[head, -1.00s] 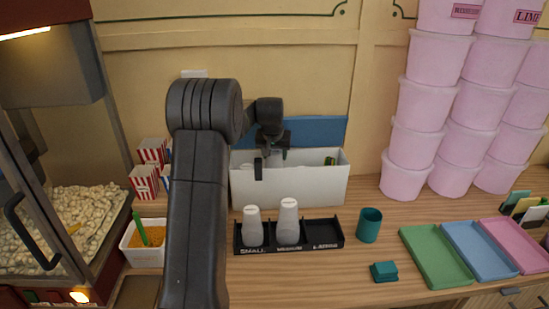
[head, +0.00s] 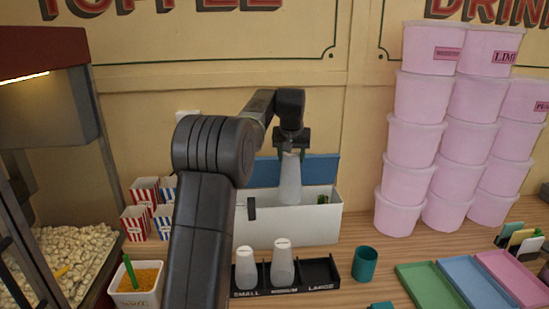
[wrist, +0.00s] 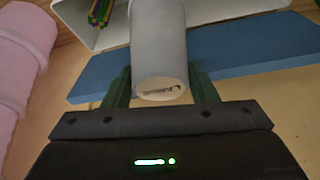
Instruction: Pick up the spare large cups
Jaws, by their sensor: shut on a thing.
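My gripper (head: 291,150) is shut on a tall pale grey cup stack (head: 290,181), holding it upright just above the white box (head: 292,220). In the wrist view the cup stack (wrist: 158,50) sits between the two green fingers (wrist: 158,88), with small dark writing on its near end. Its lower end is close to the box opening in the head view. A black rack (head: 322,273) stands in front of the box, labelled SMALL, MEDIUM and LARGE. Cups stand in its small (head: 246,268) and medium (head: 282,263) places; the large place is empty.
A blue panel (head: 262,172) stands behind the box. A teal cup (head: 364,264) is right of the rack, with green (head: 432,287), blue and pink trays beyond. Stacked pink tubs (head: 411,130) rise at right. Striped popcorn boxes (head: 134,223) and a popcorn machine are at left.

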